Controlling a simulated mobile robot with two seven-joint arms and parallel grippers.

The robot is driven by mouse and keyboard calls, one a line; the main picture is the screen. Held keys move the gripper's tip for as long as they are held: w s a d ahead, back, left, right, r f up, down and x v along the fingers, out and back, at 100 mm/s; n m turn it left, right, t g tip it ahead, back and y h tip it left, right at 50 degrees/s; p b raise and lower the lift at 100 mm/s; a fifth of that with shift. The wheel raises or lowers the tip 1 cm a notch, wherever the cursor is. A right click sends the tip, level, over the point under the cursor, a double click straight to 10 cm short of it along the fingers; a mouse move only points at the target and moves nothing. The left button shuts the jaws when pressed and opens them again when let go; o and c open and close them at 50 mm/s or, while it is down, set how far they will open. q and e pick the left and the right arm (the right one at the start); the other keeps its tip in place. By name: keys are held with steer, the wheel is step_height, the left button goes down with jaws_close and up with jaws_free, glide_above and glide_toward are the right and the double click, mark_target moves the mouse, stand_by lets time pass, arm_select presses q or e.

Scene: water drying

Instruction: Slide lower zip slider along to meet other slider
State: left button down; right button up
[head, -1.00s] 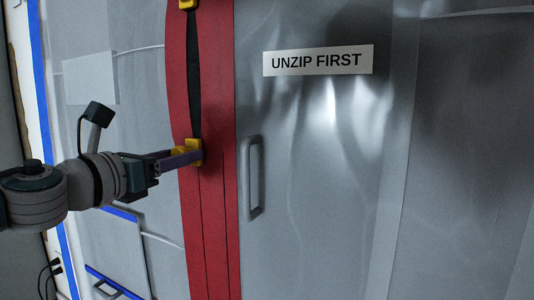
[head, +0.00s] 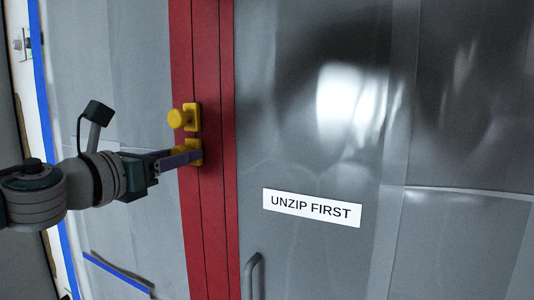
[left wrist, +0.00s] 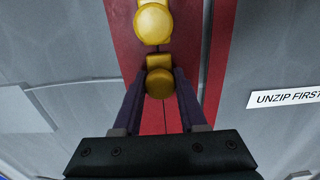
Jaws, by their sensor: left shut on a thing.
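The red zip strip (head: 210,222) runs up the grey plastic sheet. The lower yellow slider (head: 196,146) sits on it, and my left gripper (head: 190,158) is shut on this slider from the left. The upper yellow slider (head: 184,118), with a round knob, is just above, close to the lower one. In the left wrist view the upper slider (left wrist: 154,22) lies just beyond the lower slider (left wrist: 159,82), whose knob is between my purple fingers. The strip looks closed below the sliders. My right gripper is in no view.
The grey sheet carries a white "UNZIP FIRST" label (head: 312,208) on the right. A grey handle (head: 252,274) stands right of the strip at the bottom. Blue tape (head: 118,273) lies at lower left.

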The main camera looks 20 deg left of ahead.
arm_select(q)
steer(key=shift+r, duration=0.8)
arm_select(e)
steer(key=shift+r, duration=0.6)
arm_select(q)
steer(key=shift+f, duration=0.1)
steer(key=shift+c, duration=2.3)
jaws_free()
steer(key=s+b, duration=0.1)
steer(key=s, duration=0.9)
steer(key=shift+a+b, duration=0.3)
steer(key=shift+a, duration=0.05)
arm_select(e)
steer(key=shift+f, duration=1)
